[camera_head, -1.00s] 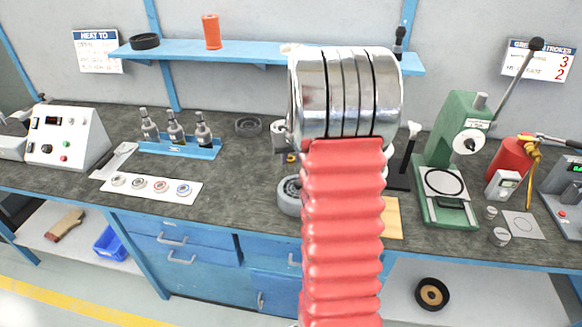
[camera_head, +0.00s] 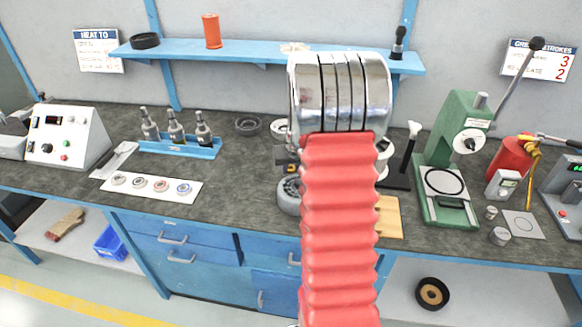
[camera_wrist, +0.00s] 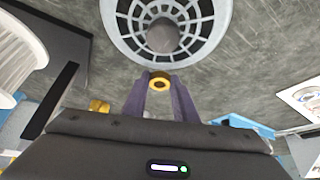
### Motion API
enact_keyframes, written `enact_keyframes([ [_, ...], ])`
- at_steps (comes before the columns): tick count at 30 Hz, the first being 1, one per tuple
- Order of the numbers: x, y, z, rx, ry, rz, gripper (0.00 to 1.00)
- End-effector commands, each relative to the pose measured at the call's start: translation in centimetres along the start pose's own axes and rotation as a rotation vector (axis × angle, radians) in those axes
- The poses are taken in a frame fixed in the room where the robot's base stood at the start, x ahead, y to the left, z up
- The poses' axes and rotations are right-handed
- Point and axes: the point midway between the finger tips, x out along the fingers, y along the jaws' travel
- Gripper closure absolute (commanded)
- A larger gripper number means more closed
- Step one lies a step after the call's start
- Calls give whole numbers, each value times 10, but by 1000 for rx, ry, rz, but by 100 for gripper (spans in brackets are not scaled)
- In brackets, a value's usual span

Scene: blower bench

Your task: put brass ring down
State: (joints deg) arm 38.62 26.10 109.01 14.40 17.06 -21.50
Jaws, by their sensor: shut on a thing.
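In the wrist view the brass ring (camera_wrist: 160,77) is small and gold, held between the two dark fingertips of my gripper (camera_wrist: 160,88). My gripper is shut on it. Beyond the ring is a grey spoked round housing (camera_wrist: 118,30) with a dark rounded hub (camera_wrist: 163,36). The ring appears just short of the hub in the picture; I cannot tell the gap or any contact. In the head view the housing (camera_head: 287,196) shows partly to the left of my red arm, which hides most of my gripper and the ring.
A blue rack of grey tools (camera_head: 180,146) and a white card with several small rings (camera_head: 150,189) lie left. A green press (camera_head: 447,190) stands right, near a wooden block (camera_head: 390,218). Another brass-coloured piece (camera_wrist: 100,106) shows left of my fingers. A shelf (camera_head: 265,55) runs behind.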

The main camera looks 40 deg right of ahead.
Motion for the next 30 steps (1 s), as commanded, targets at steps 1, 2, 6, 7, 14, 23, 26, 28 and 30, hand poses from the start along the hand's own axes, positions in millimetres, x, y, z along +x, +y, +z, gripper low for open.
enact_keyframes([
  [1,1,0,1,0,0,0,100],
  [2,2,0,1,0,-1,0,100],
  [6,4,0,2,0,0,0,100],
  [7,4,0,2,1,0,0,100],
  [14,4,0,2,1,0,0,63],
  [23,4,1,2,1,0,1,56],
  [26,3,1,1,1,1,1,56],
  [28,0,1,0,1,2,1,56],
  [30,-5,1,-3,1,3,1,56],
])
